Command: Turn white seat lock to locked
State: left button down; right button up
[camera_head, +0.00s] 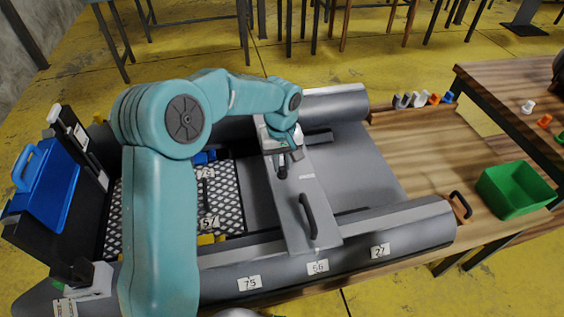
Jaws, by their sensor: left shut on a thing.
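The grey seat (318,218) lies across the grey inflatable boat (420,222), with a dark handle (308,216) at its near end. My left arm reaches in from the left, and my left gripper (283,167) points down at the seat's far half. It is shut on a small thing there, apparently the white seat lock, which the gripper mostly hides. I cannot tell which way the lock is turned. My right gripper is not in view.
A wooden table (440,150) carries the boat. A green bin (514,190) stands at its right, and several small coloured hooks (424,99) line its back edge. A blue case (45,185) stands at the left. A patterned floor panel (228,200) lies left of the seat.

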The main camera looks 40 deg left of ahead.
aim_at(281, 164)
pick_arm(q)
jog(key=shift+f, duration=0.1)
dwell(0.5)
jog(key=c, duration=1)
grip_release()
jog(key=shift+c, duration=0.2)
notch_tip(281, 164, up, 16)
jog(key=p, duration=0.2)
jog(key=shift+r, duration=0.25)
